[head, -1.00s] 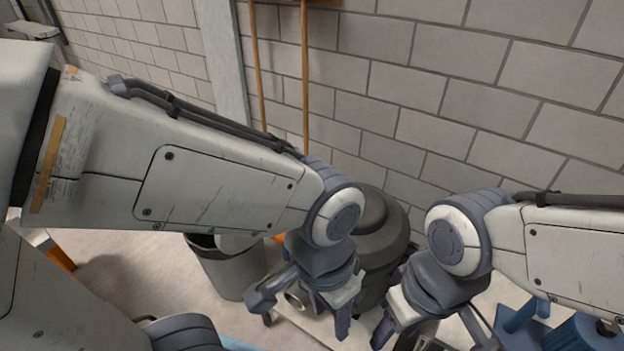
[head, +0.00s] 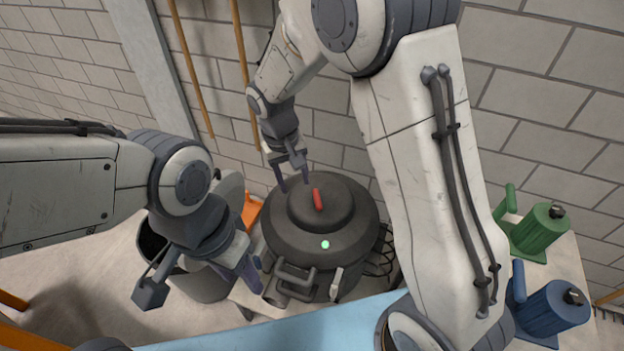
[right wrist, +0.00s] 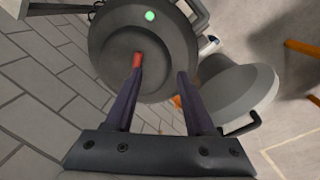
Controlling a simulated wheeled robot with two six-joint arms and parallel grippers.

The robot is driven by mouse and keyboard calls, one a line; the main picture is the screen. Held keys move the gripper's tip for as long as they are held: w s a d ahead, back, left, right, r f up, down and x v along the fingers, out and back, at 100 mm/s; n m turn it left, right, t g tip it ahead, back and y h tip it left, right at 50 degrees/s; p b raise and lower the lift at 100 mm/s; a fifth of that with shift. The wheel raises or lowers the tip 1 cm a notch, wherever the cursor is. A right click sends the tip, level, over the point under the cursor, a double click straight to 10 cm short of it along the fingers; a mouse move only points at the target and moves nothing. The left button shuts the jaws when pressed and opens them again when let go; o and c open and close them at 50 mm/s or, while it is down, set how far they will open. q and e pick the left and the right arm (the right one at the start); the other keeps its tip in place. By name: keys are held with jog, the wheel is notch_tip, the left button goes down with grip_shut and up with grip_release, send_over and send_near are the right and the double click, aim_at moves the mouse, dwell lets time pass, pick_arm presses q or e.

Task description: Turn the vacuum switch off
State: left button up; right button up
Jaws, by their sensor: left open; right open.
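The vacuum (head: 350,225) is a dark round canister with a domed lid. A red switch (head: 318,198) stands on its lid, and a green light (head: 325,244) glows on its near side. My right gripper (head: 293,183) is open and empty, at the lid's far left edge, left of the switch. In the right wrist view, the switch (right wrist: 137,60) shows beside the tip of the left finger of my right gripper (right wrist: 160,75); I cannot tell whether they touch. My left gripper (head: 245,272) is open, low and left of the vacuum.
A grey bin (head: 200,285) stands left of the vacuum. A green can (head: 540,230) and a blue can (head: 555,312) stand on a surface at the right. Wooden poles (head: 243,70) lean on the block wall behind. A light-blue surface (head: 270,325) lies in front.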

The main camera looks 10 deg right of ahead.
jog(key=m+p, duration=0.1)
jog(key=m, duration=0.1)
send_near(317, 198)
jog(key=shift+h, duration=0.4)
jog(key=f, duration=0.3)
jog(key=f+p, duration=0.1)
jog(key=f, duration=0.2)
jog(key=d+f+p, duration=0.1)
jog(key=f, duration=0.2)
jog(key=shift+w+f, duration=0.1)
jog(key=shift+w, duration=0.05)
grip_shut()
